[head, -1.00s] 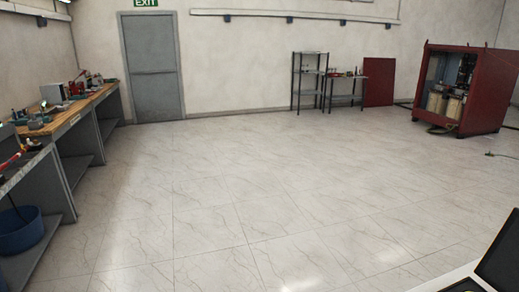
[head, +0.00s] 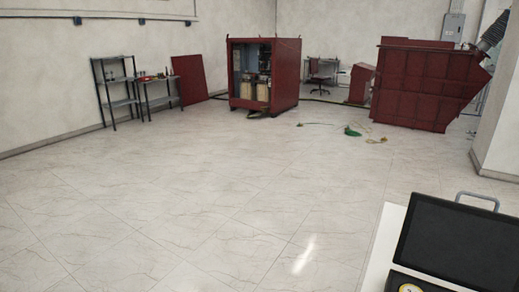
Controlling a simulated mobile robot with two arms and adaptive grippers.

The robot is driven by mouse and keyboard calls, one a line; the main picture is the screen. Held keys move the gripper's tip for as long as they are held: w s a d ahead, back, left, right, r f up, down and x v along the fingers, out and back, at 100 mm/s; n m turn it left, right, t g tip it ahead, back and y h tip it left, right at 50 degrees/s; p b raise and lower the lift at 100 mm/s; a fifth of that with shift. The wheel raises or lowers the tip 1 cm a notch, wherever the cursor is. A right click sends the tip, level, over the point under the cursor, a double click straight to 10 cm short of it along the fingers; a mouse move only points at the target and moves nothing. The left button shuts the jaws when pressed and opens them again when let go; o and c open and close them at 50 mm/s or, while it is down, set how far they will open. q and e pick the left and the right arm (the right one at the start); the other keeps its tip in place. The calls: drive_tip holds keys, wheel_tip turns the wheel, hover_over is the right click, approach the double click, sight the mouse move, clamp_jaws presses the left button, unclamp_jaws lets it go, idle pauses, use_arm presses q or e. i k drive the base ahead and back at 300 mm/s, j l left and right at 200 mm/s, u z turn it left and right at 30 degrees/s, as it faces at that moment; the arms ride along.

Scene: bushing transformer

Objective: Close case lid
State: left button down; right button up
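A black case (head: 456,246) stands at the bottom right in the head view, on a white surface (head: 384,243). Its broad dark lid is raised and faces me. A grey handle (head: 478,198) shows above the lid's top edge. Below the lid a strip of the case's base shows, with a small round yellow and white part (head: 410,288). The rest of the case is cut off by the picture's edges. Neither of my grippers is in view.
Wide clear tiled floor (head: 190,190) lies ahead. Beyond it stand a dark shelf (head: 122,103), a red panel (head: 188,80), an open red cabinet (head: 264,75) and a large red housing (head: 425,85). Green and pale cables (head: 352,131) lie on the floor. A wall corner (head: 501,130) stands at right.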

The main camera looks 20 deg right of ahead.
sight(475, 248)
drive_tip(key=i+j+z, duration=0.1)
drive_tip(key=z, duration=0.3)
drive_tip(key=i+j+z, duration=0.15)
drive_tip(key=z, duration=0.3)
drive_tip(key=i+j+z, duration=0.2)
drive_tip(key=z, duration=0.2)
drive_tip(key=j+z, duration=0.2)
drive_tip(key=z, duration=0.25)
drive_tip(key=i+j+z, duration=0.1)
drive_tip(key=j+z, duration=0.3)
drive_tip(key=l, duration=0.1)
